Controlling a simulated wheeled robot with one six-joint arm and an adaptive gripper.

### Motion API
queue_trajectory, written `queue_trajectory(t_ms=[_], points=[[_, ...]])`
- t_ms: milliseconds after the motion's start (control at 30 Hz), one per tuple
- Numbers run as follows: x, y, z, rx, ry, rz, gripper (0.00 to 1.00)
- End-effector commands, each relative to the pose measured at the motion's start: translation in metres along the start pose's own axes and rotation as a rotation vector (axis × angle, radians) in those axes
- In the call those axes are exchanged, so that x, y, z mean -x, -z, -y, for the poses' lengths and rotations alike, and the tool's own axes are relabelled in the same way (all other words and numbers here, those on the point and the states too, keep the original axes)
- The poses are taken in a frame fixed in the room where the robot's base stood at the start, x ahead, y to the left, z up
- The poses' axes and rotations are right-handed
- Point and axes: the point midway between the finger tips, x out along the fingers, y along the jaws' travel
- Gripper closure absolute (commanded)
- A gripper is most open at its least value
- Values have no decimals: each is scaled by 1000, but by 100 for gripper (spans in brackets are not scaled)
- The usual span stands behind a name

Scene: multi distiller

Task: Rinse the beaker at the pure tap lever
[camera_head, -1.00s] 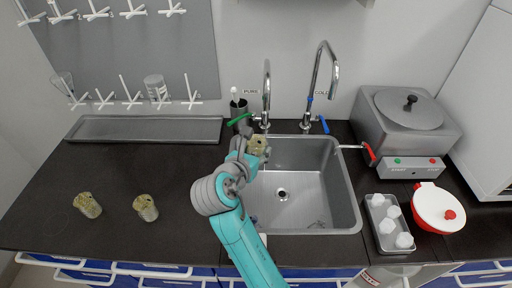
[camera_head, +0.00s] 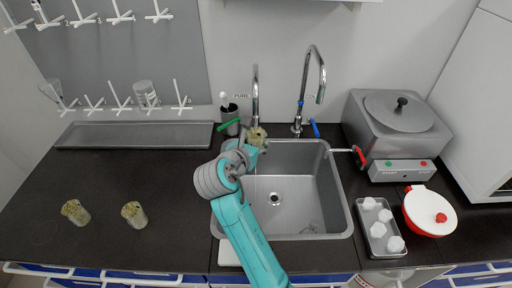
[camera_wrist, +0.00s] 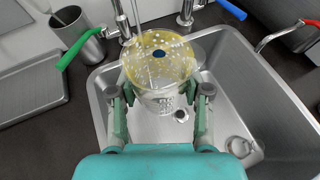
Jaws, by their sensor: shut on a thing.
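My gripper (camera_wrist: 160,98) is shut on a clear beaker (camera_wrist: 160,101) with yellowish, speckled residue around its mouth. A blue spot shows inside it. In the head view the held beaker (camera_head: 257,136) is upright or nearly so, at the back left corner of the sink (camera_head: 346,207), close to the pure tap (camera_head: 255,92). The pure tap's green lever (camera_head: 229,125) points left; it also shows in the wrist view (camera_wrist: 78,46). The tap spout (camera_wrist: 122,18) is just behind the beaker rim; whether it is over the opening I cannot tell.
Two dirty beakers (camera_head: 76,212) (camera_head: 134,214) stand on the left counter. A glass piece (camera_wrist: 243,149) lies in the sink. The cold tap (camera_head: 322,75) with blue lever stands right of the pure tap. A steel bath (camera_head: 385,135) and a tray (camera_head: 361,222) are on the right.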

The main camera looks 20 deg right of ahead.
Motion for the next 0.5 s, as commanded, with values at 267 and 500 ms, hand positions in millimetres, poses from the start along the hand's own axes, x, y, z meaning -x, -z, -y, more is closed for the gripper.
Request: queue_trajectory(t_ms=[267, 500], points=[[-17, -8, -7, -1, 0, 0, 86], [-29, -12, -13, -1, 0, 0, 86]])
